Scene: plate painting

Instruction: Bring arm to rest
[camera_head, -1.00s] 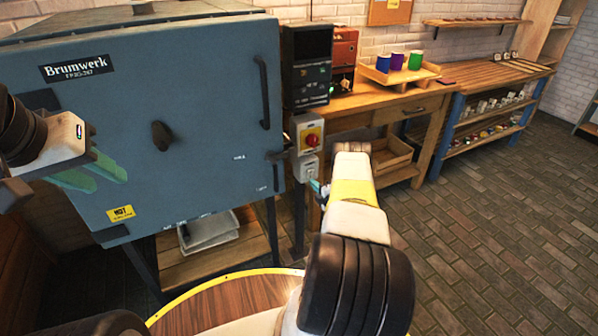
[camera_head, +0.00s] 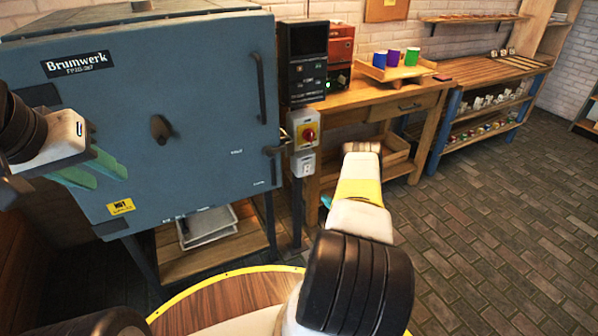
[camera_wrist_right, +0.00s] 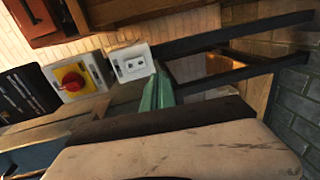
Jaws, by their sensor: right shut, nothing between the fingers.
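My right arm reaches forward in the middle of the head view, and its gripper is mostly hidden behind the wrist. A teal fingertip (camera_head: 326,201) shows beside it, below the white socket box (camera_head: 303,165). In the right wrist view the green fingers of my right gripper (camera_wrist_right: 158,92) are together with nothing between them, in front of the socket box (camera_wrist_right: 132,63). My left gripper (camera_head: 92,169) is at the left of the head view, in front of the blue-grey kiln door (camera_head: 200,110). Its two green fingers overlap in the view, so their gap is unclear.
The closed kiln has a handle (camera_head: 258,88) and a latch (camera_head: 275,149). A red and yellow switch (camera_head: 308,134) is above the socket. A wooden workbench (camera_head: 350,103) bears a tray (camera_head: 395,73) of coloured cups. A round wooden tabletop (camera_head: 225,305) is below me. The right floor is clear.

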